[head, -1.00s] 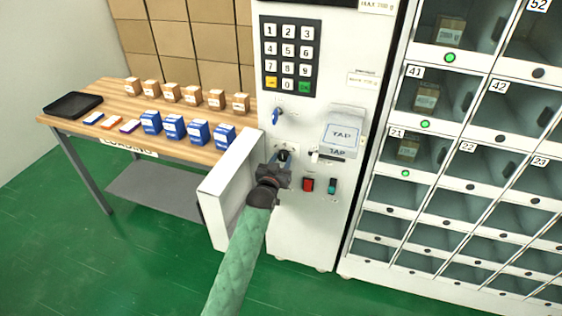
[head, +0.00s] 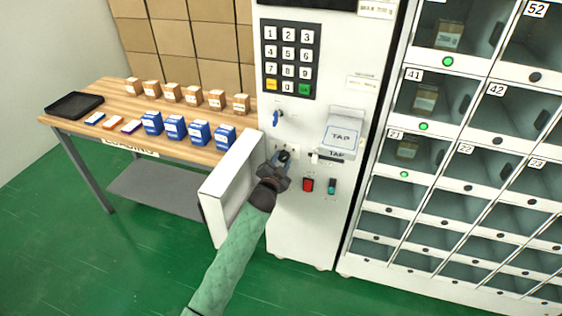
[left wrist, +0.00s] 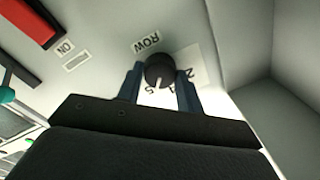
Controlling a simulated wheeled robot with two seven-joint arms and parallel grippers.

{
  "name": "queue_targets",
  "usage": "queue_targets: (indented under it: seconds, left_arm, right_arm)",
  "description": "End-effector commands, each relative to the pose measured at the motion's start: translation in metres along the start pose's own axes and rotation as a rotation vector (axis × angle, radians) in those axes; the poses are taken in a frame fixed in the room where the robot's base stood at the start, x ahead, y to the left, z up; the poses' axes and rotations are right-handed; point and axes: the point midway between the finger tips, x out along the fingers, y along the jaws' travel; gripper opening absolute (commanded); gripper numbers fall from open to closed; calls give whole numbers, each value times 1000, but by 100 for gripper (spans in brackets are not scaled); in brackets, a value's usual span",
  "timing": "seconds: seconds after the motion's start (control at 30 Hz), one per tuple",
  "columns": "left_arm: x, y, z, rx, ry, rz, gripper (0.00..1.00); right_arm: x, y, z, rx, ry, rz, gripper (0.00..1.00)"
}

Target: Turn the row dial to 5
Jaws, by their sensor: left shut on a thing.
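The row dial (left wrist: 159,71) is a round black knob with a white pointer line on the white front panel of the machine. In the left wrist view a ROW label (left wrist: 146,42) sits beside it, and a white number plate (left wrist: 193,70) lies partly behind it; the pointer line aims toward the lower edge of the plate, near a figure that looks like 5. My left gripper (left wrist: 159,88) has one finger on each side of the dial and is shut on it. In the head view the left gripper (head: 278,164) covers most of the dial. My right gripper is not in view.
An open white door (head: 232,185) stands out close on the left. Compartments fill the right.

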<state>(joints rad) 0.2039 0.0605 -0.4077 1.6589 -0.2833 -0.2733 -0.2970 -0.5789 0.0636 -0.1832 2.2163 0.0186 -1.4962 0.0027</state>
Motion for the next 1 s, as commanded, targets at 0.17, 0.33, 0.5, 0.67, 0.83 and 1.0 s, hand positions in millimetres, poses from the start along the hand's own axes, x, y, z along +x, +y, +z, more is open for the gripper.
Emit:
queue_targets:
  seconds: [0.17, 0.33, 0.5, 0.67, 0.83, 1.0]
  left_arm:
    - [0, 0, 0, 96, 0, 1, 14]
    - [0, 0, 0, 152, 0, 0, 14]
    - [0, 0, 0, 177, 0, 0, 14]
    - [0, 0, 0, 183, 0, 0, 14]
    - [0, 0, 0, 183, 0, 0, 14]
    - [0, 0, 0, 183, 0, 0, 54]
  right_arm:
    - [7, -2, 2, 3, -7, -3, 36]
    - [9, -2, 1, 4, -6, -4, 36]
    - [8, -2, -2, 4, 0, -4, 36]
    - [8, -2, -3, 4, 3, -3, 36]
    - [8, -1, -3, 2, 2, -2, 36]
    - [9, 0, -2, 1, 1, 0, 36]
